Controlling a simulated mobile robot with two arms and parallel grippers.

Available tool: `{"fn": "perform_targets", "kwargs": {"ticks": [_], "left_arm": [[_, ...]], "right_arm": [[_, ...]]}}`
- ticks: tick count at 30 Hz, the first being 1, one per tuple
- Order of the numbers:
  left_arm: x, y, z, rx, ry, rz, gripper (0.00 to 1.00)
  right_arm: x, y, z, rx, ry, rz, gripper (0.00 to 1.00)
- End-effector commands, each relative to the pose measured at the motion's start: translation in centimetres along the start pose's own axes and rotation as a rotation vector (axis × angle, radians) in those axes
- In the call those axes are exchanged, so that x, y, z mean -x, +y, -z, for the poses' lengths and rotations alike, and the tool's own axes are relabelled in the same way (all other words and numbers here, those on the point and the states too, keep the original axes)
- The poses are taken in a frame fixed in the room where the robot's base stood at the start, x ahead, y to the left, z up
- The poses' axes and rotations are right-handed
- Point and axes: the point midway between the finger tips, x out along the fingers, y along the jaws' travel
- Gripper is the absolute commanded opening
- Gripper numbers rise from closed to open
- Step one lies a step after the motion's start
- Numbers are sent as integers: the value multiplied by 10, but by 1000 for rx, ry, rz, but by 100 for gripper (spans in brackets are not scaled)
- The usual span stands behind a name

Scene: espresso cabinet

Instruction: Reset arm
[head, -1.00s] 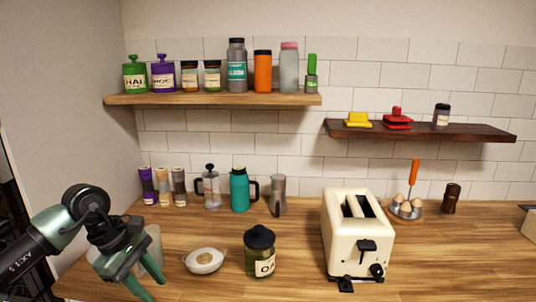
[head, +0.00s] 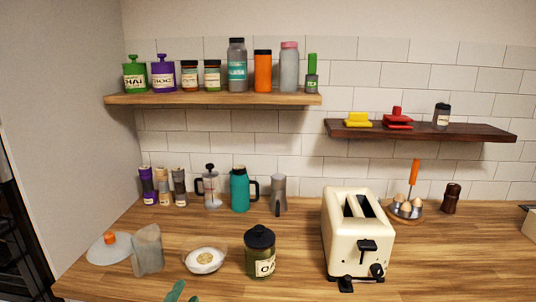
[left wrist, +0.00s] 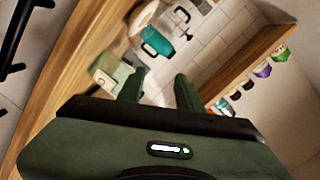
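My left gripper (head: 178,292) shows only as a bit of green at the bottom edge of the head view, in front of the white bowl (head: 204,261). The rest of my left arm is out of that view. In the left wrist view my left gripper (left wrist: 158,79) has its two green fingers apart, with nothing held between them. That view is tilted and shows the teal pitcher (left wrist: 157,44) beyond the fingers. My right gripper is in neither view.
On the wooden counter (head: 310,285) stand a white lid with an orange knob (head: 108,247), a grey container (head: 148,249), a dark-lidded jar (head: 260,252) and a cream toaster (head: 355,240). Two wall shelves hold jars and bottles.

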Motion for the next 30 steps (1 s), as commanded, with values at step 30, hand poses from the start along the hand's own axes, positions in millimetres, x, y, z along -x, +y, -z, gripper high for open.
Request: {"fn": "perform_targets", "kwargs": {"ticks": [30], "left_arm": [[221, 253, -168, 789, -1038, -666, 36]], "right_arm": [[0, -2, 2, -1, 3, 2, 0]]}}
